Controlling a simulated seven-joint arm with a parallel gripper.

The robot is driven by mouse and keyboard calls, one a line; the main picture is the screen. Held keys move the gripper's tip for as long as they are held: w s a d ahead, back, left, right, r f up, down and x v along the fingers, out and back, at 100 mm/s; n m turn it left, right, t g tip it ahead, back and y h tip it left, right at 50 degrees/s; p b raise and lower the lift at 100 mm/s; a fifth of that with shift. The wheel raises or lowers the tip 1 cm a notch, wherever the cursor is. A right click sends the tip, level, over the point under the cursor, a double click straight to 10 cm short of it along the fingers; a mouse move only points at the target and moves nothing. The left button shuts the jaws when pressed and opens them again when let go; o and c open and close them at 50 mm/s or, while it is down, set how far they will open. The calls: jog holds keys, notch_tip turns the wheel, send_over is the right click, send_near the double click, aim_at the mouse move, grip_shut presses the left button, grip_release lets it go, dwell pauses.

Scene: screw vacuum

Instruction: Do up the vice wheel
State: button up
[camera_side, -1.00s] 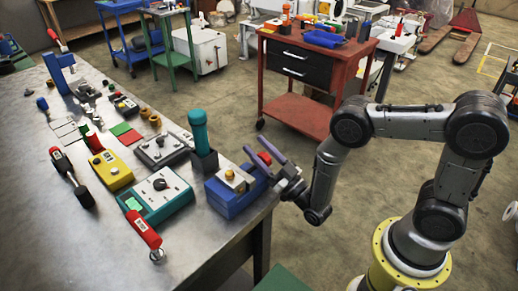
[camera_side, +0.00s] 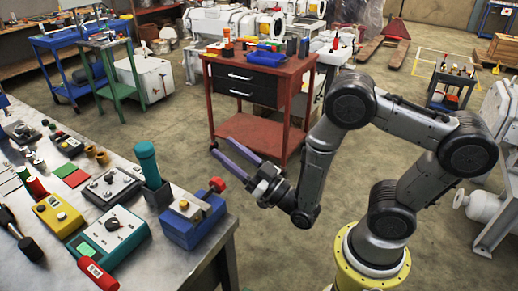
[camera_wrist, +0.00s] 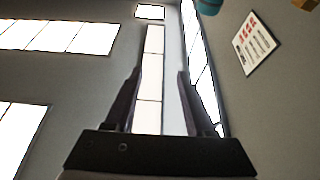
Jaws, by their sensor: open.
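The blue vice (camera_side: 192,226) sits at the right corner of the metal bench, with a metal top and a yellow block in it. Its red wheel (camera_side: 217,185) is on its far right side, clear of my fingers. My gripper (camera_side: 221,147) is open and empty, its two long purple fingers apart, beyond and above the wheel in this view. In the wrist view my gripper (camera_wrist: 158,73) shows two dark fingers with a gap between them.
A green cylinder in a dark holder (camera_side: 148,166) stands beside the vice. Teal (camera_side: 110,232) and yellow (camera_side: 58,216) control boxes and a dark box (camera_side: 111,186) lie left of it. A red cart (camera_side: 262,90) stands behind. Floor around the arm is open.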

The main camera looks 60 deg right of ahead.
jog(key=s+r, duration=0.3)
jog(key=s, duration=0.4)
jog(key=shift+s+d+r, duration=0.2)
jog(key=shift+s+d, duration=0.05)
jog(key=shift+s, duration=0.1)
jog(key=w+a+f+g+y, duration=0.15)
jog(key=w+f+g, duration=0.35)
jog(key=w, duration=0.5)
jog(key=w+a+f+g, duration=0.3)
jog(key=w+g, duration=0.5)
jog(key=w, duration=0.2)
notch_tip(320, 180, up, 7)
jog(key=g+h, duration=0.2)
jog(key=g, duration=0.8)
send_over(214, 178)
jog(key=shift+y, duration=0.25)
notch_tip(214, 178, down, 13)
jog(key=shift+r, duration=0.1)
